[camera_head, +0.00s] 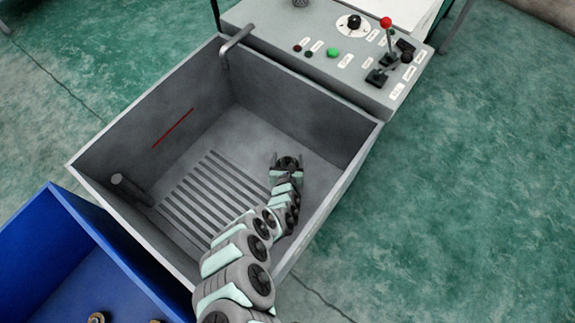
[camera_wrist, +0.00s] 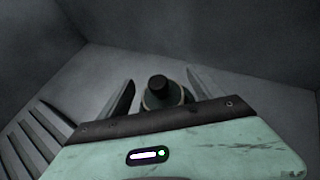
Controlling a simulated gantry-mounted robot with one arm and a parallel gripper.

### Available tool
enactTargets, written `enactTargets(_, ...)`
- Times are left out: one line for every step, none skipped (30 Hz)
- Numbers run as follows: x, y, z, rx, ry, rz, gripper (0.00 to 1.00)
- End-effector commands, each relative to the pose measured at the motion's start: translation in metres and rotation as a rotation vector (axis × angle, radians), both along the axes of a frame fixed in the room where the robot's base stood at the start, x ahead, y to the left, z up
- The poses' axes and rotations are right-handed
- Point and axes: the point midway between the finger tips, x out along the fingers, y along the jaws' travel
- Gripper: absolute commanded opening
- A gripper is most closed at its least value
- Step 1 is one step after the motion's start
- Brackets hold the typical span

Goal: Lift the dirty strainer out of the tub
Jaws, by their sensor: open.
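The dirty strainer (camera_wrist: 160,90) shows in the wrist view as a dark round piece with a black knob on top and a paler rim. It stands on the floor of the grey tub (camera_head: 225,150), and in the head view its dark top (camera_head: 288,163) shows at the end of my arm. My gripper (camera_head: 286,160) is down inside the tub, to the right of the slotted grate. Its two fingers are open, one on each side of the strainer, with visible gaps in the wrist view. My gripper's body hides the strainer's lower part.
A slotted grate (camera_head: 205,195) covers part of the tub floor. A pipe stub (camera_head: 128,188) juts in at the left wall, and a spout (camera_head: 236,42) hangs over the back rim. A control panel (camera_head: 325,45) adjoins the back. A blue bin (camera_head: 60,235) with small parts stands front left.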

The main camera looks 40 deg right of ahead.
Motion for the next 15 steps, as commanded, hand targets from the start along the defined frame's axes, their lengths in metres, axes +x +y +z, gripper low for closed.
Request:
enactTargets(0.0029,-0.0050,-0.0060,-0.001,0.000,-0.001,0.75)
enactTargets(0.0049,-0.0069,-0.0074,-0.001,0.000,-0.001,0.75)
enactTargets(0.0075,-0.0090,-0.0087,-0.002,0.000,0.000,0.75)
enactTargets(0.0089,-0.0104,-0.0094,-0.002,0.000,0.000,0.75)
enactTargets(0.0099,-0.0115,-0.0098,-0.001,0.001,0.000,0.75)
enactTargets(0.0106,-0.0124,-0.0102,-0.001,0.001,0.000,0.75)
enactTargets(0.0109,-0.0128,-0.0102,-0.002,0.002,0.000,0.75)
enactTargets(0.0110,-0.0129,-0.0101,-0.001,0.002,0.000,0.75)
enactTargets(0.0109,-0.0128,-0.0099,-0.001,0.002,0.000,0.75)
enactTargets(0.0109,-0.0127,-0.0097,-0.001,0.002,0.000,0.75)
enactTargets(0.0109,-0.0126,-0.0096,-0.001,0.002,0.000,0.75)
enactTargets(0.0108,-0.0125,-0.0096,-0.001,0.002,0.000,0.75)
enactTargets(0.0109,-0.0124,-0.0096,0.000,0.003,0.000,0.75)
enactTargets(0.0109,-0.0124,-0.0096,0.000,0.003,0.000,0.73)
enactTargets(0.0108,-0.0124,-0.0096,0.000,0.003,0.000,0.69)
